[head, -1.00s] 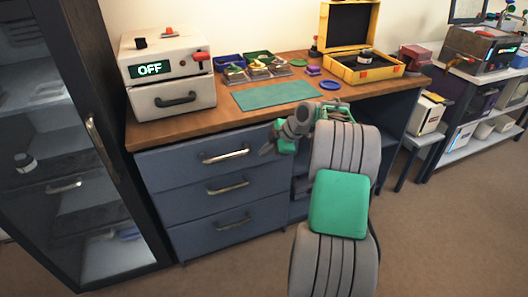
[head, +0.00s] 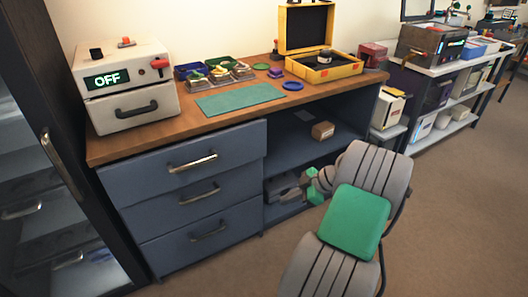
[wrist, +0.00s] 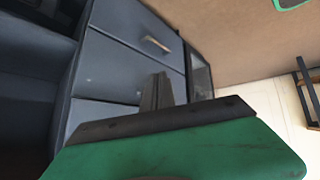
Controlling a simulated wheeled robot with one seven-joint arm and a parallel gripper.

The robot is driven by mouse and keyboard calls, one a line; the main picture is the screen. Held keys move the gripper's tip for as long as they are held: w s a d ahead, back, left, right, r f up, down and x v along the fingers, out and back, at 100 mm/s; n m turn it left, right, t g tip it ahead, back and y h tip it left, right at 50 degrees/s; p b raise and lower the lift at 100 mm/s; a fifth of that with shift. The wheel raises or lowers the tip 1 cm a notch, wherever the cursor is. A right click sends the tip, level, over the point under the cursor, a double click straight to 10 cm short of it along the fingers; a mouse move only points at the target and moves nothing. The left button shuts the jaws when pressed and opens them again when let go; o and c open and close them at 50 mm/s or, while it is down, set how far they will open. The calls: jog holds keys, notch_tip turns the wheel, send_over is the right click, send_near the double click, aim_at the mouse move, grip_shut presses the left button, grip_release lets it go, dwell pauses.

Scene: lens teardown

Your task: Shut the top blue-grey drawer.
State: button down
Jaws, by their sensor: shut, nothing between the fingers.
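The top blue-grey drawer (head: 225,150) is the uppermost of three stacked drawer fronts at the left of the wooden desk, with a metal bar handle (head: 192,162). Its front looks close to flush in the head view; I cannot tell how far it stands out. My gripper (head: 313,188) is right of the drawers and lower than the top one, before the open shelf bay, partly hidden by my arm. In the wrist view its dark fingers (wrist: 157,92) are together and empty, with blue-grey drawer fronts behind and a handle (wrist: 155,44) beyond. They show no clear contact.
The desk top (head: 150,148) carries a white box reading OFF (head: 118,80), a green mat (head: 240,98) and a yellow case (head: 325,68). A dark glass-door cabinet (head: 50,190) stands close at the left. The floor is clear at right.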

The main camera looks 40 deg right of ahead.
jog(key=w+a+f+m+t, duration=0.25)
jog(key=a+m+t, duration=0.2)
jog(key=m, duration=0.35)
jog(key=m+t+h, duration=0.6)
jog(key=m+h, duration=0.2)
jog(key=m, duration=1.4)
send_near(263, 142)
jog(key=w, duration=0.2)
jog(key=w+b, duration=0.1)
jog(key=w, duration=0.3)
jog(key=shift+w+d+f, duration=0.35)
jog(key=shift+w+f, duration=0.05)
jog(key=shift+w, duration=0.1)
jog(key=w+b, duration=0.1)
jog(key=w, duration=0.2)
jog(key=shift+w+d, duration=0.1)
jog(key=shift+d, duration=0.1)
jog(key=shift+r, duration=0.35)
